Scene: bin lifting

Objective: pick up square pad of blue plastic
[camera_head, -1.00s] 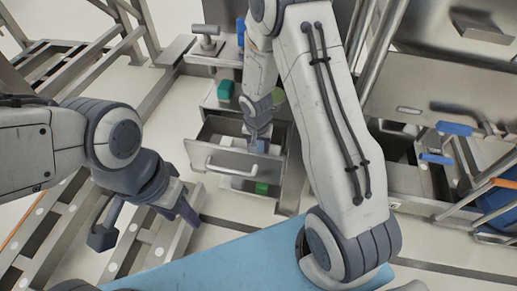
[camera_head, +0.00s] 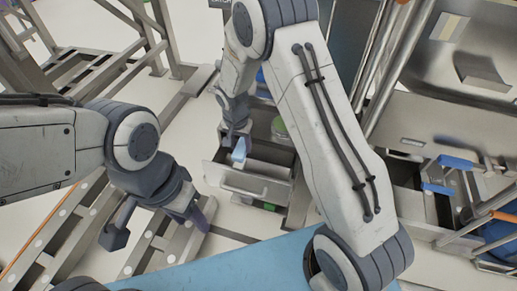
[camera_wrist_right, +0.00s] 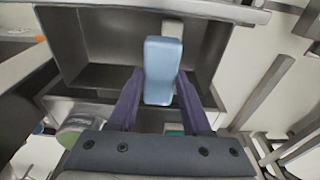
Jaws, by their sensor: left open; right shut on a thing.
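The blue plastic pad (camera_wrist_right: 163,66) fills the middle of the right wrist view, between the two dark fingers of my right gripper (camera_wrist_right: 161,84). My right gripper is shut on it. In the head view the pad (camera_head: 240,152) shows as a small light-blue piece below my right gripper (camera_head: 238,138), over the open metal drawer (camera_head: 243,182). The drawer (camera_wrist_right: 75,50) lies behind the pad in the wrist view. My left gripper (camera_head: 157,226) is open and empty at the lower left, away from the drawer.
A small pale block (camera_wrist_right: 172,30) shows beyond the pad at the drawer. A green object (camera_head: 278,127) stands behind the drawer, and another green piece (camera_head: 269,207) is below it. Metal frames stand at the left; a cart with blue-handled bars (camera_head: 455,162) is at the right.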

